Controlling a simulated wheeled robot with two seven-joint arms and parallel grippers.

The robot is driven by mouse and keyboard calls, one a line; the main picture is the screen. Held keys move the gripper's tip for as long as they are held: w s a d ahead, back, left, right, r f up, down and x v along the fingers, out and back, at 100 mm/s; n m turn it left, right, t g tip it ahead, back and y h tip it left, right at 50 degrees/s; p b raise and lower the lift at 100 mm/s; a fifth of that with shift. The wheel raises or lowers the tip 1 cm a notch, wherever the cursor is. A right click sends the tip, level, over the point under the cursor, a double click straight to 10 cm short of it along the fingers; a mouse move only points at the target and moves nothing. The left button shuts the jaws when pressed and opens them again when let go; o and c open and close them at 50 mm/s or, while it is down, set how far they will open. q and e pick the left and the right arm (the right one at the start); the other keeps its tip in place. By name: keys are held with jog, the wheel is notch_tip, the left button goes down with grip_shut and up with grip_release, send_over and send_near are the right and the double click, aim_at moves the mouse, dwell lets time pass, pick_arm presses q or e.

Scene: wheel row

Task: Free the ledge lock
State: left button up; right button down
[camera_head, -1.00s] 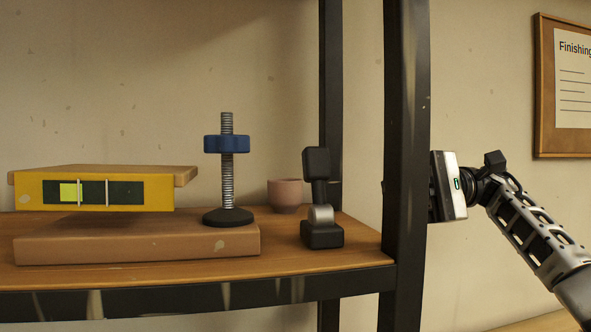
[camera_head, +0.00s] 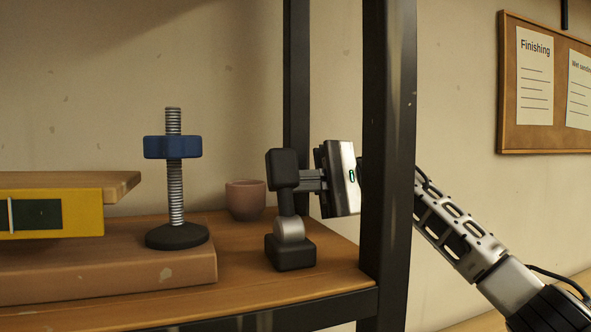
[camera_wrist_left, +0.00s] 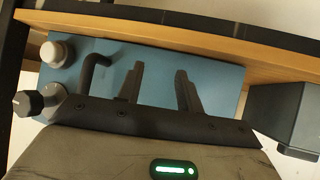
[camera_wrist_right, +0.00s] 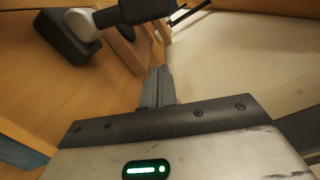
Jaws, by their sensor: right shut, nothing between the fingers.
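The lock looks to be the black lever (camera_head: 283,168) standing upright on a silver pivot (camera_head: 289,230) and a black base (camera_head: 290,252), near the shelf's right end. In the right wrist view the lever's black head (camera_wrist_right: 146,10) is at the top, beyond the fingertips. My right gripper (camera_head: 308,180) is shut and empty, its fingers pointing left at the lever just below its head. I cannot tell whether they touch it. My left gripper (camera_wrist_left: 158,88) is open and empty in the left wrist view, in front of a blue panel (camera_wrist_left: 215,82); it is outside the head view.
A black shelf post (camera_head: 388,150) stands in front of my right arm. Left of the lever are a threaded rod with a blue nut (camera_head: 172,147), a brown slab (camera_head: 120,270), a yellow-fronted block (camera_head: 85,215) and a pink cup (camera_head: 245,200). The blue panel carries grey knobs and a black hook.

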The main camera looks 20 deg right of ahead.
aim_at(298, 175)
jog(key=s, duration=0.1)
jog(key=s+r, duration=0.1)
jog(key=s, duration=0.1)
jog(key=shift+s+r, duration=0.1)
jog(key=shift+s, duration=0.1)
pick_arm(q)
jog(key=shift+r, duration=0.15)
pick_arm(e)
jog(key=shift+s, duration=0.1)
jog(key=shift+n+b, duration=0.3)
jog(key=shift+b, duration=0.2)
pick_arm(q)
jog(key=shift+a+f, duration=0.35)
jog(key=shift+f, duration=0.1)
pick_arm(e)
jog(key=shift+s+r, duration=0.1)
